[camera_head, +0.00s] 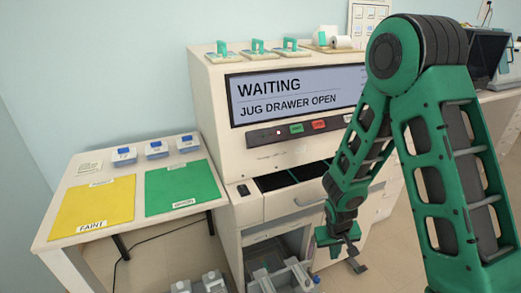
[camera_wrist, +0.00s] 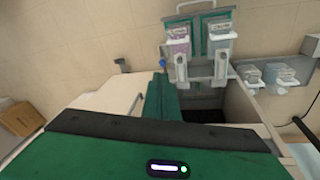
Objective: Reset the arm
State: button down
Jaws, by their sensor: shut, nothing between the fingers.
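My green arm comes down from the upper right in the head view. My gripper (camera_head: 355,262) points down in front of the machine's open drawer front, at its right side. Its fingers are small there, and they look shut with nothing held. In the wrist view, the green and dark gripper body fills the lower part, with a small green status light. The stainer machine (camera_head: 225,120) shows "WAITING" and "JUG DRAWER OPEN" on its screen (camera_head: 295,92).
A side table holds a yellow mat (camera_head: 92,206) and a green mat (camera_head: 180,186), with several blue-lidded containers behind. The lower jug drawer (camera_head: 262,264) is open. Labelled jugs (camera_wrist: 179,42) show in the wrist view; others (camera_wrist: 277,74) stand to their right.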

jog(key=s+d+r+m, duration=0.1)
jog(key=s+d+r, duration=0.25)
jog(key=r, duration=0.25)
jog(key=s+d+r+m+g, duration=0.1)
jog(key=s+d+r+m, duration=0.1)
jog(key=d+r, duration=0.35)
jog(key=s+d+r+m, duration=0.1)
jog(key=s+d+r, duration=0.1)
jog(key=d+r, duration=0.35)
jog(key=s+d+r+m+y, duration=0.1)
jog(key=s+r, duration=0.5)
jog(key=s, duration=0.3)
jog(key=s+d+r+m+g+y, duration=0.1)
jog(key=s+r+m, duration=0.1)
jog(key=s+r, duration=0.4)
jog(key=s, duration=0.3)
jog(key=shift+r, duration=0.15)
jog(key=shift+s+a, duration=0.1)
jog(key=shift+a, duration=0.05)
